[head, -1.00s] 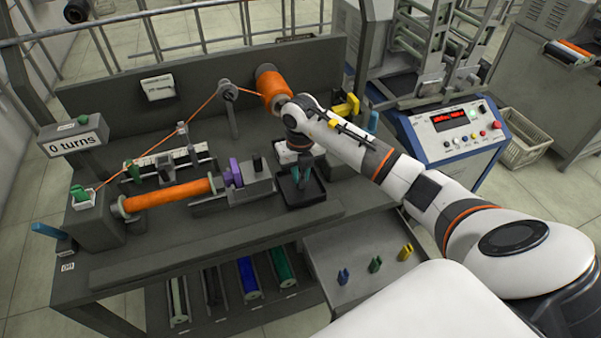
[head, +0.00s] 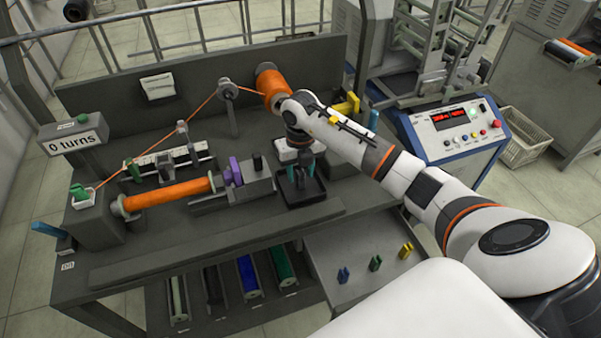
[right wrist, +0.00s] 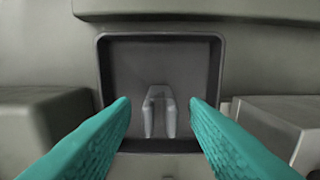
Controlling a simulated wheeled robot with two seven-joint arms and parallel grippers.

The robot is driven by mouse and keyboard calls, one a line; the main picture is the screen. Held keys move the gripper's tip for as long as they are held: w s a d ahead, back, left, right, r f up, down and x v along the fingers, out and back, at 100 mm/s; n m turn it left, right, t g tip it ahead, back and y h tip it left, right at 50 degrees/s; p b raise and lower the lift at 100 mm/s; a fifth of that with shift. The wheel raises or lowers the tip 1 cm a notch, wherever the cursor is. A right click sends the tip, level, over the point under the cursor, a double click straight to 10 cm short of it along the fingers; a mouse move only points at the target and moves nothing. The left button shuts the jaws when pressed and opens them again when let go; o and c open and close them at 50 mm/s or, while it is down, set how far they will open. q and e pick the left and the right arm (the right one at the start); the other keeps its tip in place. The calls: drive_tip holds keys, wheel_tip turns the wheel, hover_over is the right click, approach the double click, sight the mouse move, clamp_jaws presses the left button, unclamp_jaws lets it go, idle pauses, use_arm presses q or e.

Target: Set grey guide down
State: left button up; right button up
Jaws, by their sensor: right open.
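The grey guide (right wrist: 160,112) is a small two-pronged fork shape. In the right wrist view it is in the dark square tray (right wrist: 104,70), near the middle, between the teal fingers. My right gripper (right wrist: 160,103) is open, with a visible gap on each side of the guide. In the head view my right gripper (head: 306,175) points down over the black tray (head: 318,198). The guide is hard to make out there behind the fingers. My left gripper is not in view.
Left of the tray are the winder's purple part (head: 235,170) and an orange bobbin (head: 168,192). An orange spool (head: 270,82) stands behind. Blue, green and yellow guides (head: 375,263) stand on a lower grey shelf. A blue control box (head: 455,130) is at right.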

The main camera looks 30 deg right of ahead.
sight(301, 171)
wheel_tip(301, 171, up, 11)
drive_tip(key=b, duration=0.1)
idle(0.7)
